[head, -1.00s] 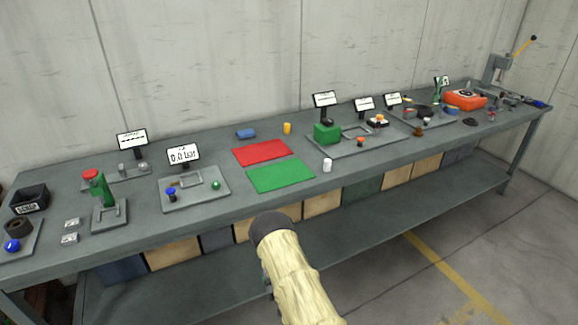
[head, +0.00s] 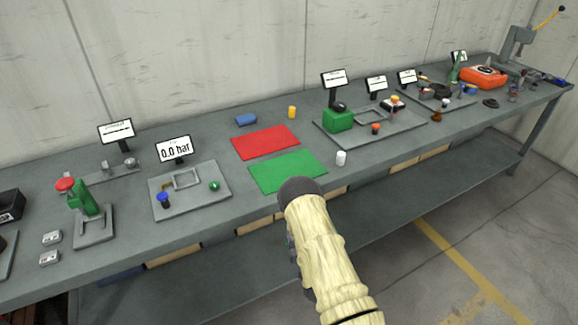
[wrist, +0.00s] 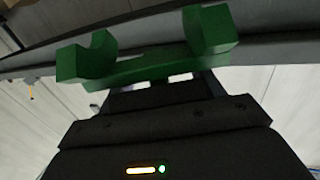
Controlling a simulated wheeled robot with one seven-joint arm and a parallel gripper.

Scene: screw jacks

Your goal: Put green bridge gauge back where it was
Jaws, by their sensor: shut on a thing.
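The green bridge gauge (wrist: 150,67) shows in the wrist view, a U-shaped green block with a raised prong at each end. My gripper (wrist: 155,84) is shut on its middle part, and the gauge lies across the jaws. In the head view my arm reaches up from the bottom, its dark end just in front of the green mat (head: 288,173). The gripper and gauge are hidden behind the arm there, so I cannot tell their height over the bench.
The grey bench (head: 222,228) carries a red mat (head: 265,141), a white cap (head: 341,158), a gauge plate (head: 203,205), a green-and-red jack (head: 82,200) and a green block (head: 338,119) on a tray. The bench front is clear near the arm.

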